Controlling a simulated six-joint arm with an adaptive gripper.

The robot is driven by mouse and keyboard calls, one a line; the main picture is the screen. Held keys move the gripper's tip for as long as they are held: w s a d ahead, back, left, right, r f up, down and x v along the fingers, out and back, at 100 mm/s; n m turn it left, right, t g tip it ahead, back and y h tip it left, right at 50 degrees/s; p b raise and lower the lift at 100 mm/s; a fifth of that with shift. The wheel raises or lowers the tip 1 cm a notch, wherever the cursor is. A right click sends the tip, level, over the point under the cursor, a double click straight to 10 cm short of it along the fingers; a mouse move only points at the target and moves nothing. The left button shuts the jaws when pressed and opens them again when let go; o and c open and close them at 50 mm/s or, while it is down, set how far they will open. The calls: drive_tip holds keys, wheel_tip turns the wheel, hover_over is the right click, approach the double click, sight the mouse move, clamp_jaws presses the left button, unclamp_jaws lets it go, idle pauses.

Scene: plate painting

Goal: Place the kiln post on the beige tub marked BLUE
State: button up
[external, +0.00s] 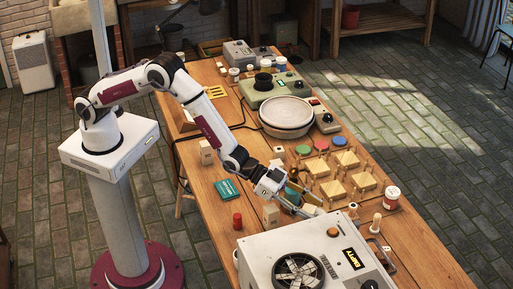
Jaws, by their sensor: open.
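My gripper (312,210) is low over the right part of the wooden table, just behind the white fan-fronted machine. It is open, and its fingertips are partly lost among small things; I see nothing clearly held. A small pale upright post (376,223) stands at the machine's right rear; I cannot be sure that it is the kiln post. Small round pieces with a green top (304,150), a red top (322,146) and a blue top (339,142) lie in a row beyond my gripper. No lettering on them is readable, so I cannot tell which is the beige tub marked BLUE.
The white machine (310,255) with a fan fills the table's near end. Several wooden stands with pegs (346,159) lie right of my gripper. A red-and-white can (392,197) stands near the right edge. A teal book (228,190) lies left.

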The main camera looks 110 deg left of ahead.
drive_tip(key=v, duration=1)
drive_tip(key=shift+s, duration=0.25)
drive_tip(key=shift+r, duration=0.1)
drive_tip(key=shift+r, duration=0.1)
idle(0.5)
drive_tip(key=s+r+g, duration=0.4)
drive_tip(key=s+r, duration=1.2)
drive_tip(key=s, duration=0.3)
drive_tip(key=s+a+g, duration=0.1)
drive_tip(key=s+g, duration=0.2)
drive_tip(key=s, duration=2.7)
drive_tip(key=shift+s+a+r+g, duration=0.2)
drive_tip(key=shift+r+g, duration=0.2)
